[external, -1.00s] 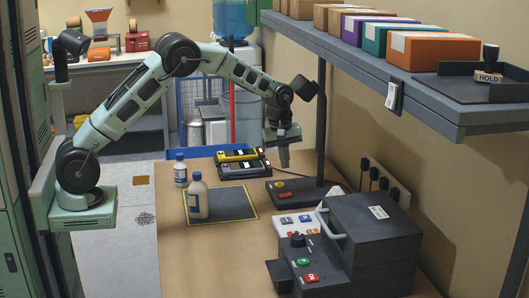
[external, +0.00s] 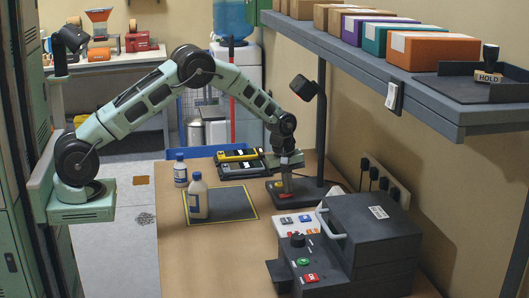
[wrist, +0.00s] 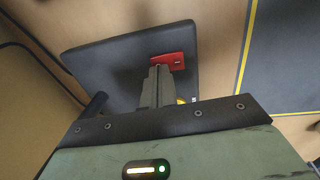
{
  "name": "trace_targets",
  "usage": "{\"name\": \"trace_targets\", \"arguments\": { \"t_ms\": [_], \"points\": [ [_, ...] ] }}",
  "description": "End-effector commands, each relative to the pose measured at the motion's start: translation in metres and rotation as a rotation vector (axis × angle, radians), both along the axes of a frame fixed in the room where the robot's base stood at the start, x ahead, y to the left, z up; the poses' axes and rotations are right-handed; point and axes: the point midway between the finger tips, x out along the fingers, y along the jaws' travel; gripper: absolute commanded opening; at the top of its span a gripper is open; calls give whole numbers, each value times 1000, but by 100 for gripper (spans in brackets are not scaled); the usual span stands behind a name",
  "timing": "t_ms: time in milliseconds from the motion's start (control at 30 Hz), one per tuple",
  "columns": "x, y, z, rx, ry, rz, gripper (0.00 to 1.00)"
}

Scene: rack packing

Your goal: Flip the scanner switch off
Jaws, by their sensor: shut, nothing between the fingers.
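The scanner is a dark head (external: 304,88) on a post that rises from a flat dark base (external: 312,190) on the bench. In the wrist view its base (wrist: 95,58) carries a red switch (wrist: 168,60). My gripper (external: 287,190) points down at the base, its fingers shut and empty. In the wrist view the fingertips (wrist: 158,70) lie at the near edge of the red switch. I cannot tell whether they touch it. A bit of yellow shows beside the fingers. In the external view the gripper hides the switch, and its on or off position is unclear.
Two bottles (external: 198,198) stand left around a dark mat (external: 235,203). A shelf (external: 440,105) with boxes overhangs the right.

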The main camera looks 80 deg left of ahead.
Motion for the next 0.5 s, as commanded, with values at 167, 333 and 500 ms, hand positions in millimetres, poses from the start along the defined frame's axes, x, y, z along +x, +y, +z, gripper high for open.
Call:
{"name": "trace_targets", "arguments": {
  "t_ms": [167,333,500],
  "points": [
    [1,-1,-6,0,3,-1,0],
    [-1,-1,-7,-1,5,-1,0],
    [-7,-1,-7,-2,9,1,0]
  ]
}}
